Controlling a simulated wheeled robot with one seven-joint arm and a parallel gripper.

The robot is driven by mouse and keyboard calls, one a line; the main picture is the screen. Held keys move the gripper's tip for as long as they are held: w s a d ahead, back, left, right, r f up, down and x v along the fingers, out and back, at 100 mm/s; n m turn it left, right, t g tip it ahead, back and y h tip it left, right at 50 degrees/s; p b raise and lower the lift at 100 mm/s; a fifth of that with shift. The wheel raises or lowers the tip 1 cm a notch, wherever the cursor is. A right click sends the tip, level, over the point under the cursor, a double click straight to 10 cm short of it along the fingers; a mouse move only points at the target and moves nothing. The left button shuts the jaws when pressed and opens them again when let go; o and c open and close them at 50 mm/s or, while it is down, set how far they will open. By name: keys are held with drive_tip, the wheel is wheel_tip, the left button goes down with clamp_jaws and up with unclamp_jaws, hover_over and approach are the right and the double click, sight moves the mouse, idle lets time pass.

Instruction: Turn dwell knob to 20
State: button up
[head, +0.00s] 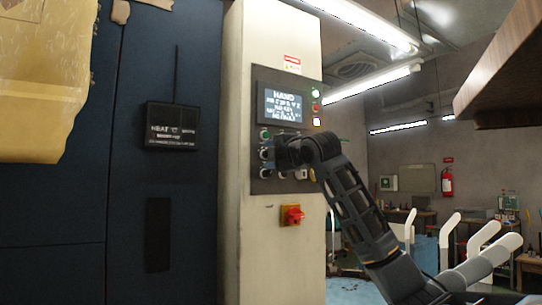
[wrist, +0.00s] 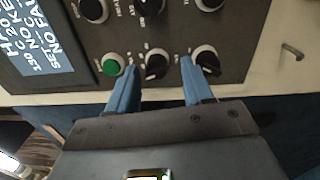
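The control panel (head: 262,100) with its knobs is on the pale cabinet in the head view. In the wrist view, a black knob (wrist: 157,65) on a pale ring lies between my gripper's (wrist: 158,68) two blue fingertips. The fingers are spread apart, and I cannot tell whether they touch the knob. A second black knob (wrist: 207,61) is right beside the right fingertip. More black knobs (wrist: 149,4) are in the row above. The labels are too small to read, so I cannot tell which is the dwell knob. In the head view my gripper (head: 282,153) hides part of the knobs.
A green button (wrist: 112,65) sits just left of the left fingertip. The lit display (head: 283,106) is above the knobs. A small metal handle (wrist: 292,51) is at the right in the wrist view.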

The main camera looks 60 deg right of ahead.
drive_tip(key=b+v, duration=0.1)
drive_tip(key=v, duration=0.6)
drive_tip(key=shift+s+a, duration=0.2)
drive_tip(key=shift+s, duration=0.15)
idle(0.5)
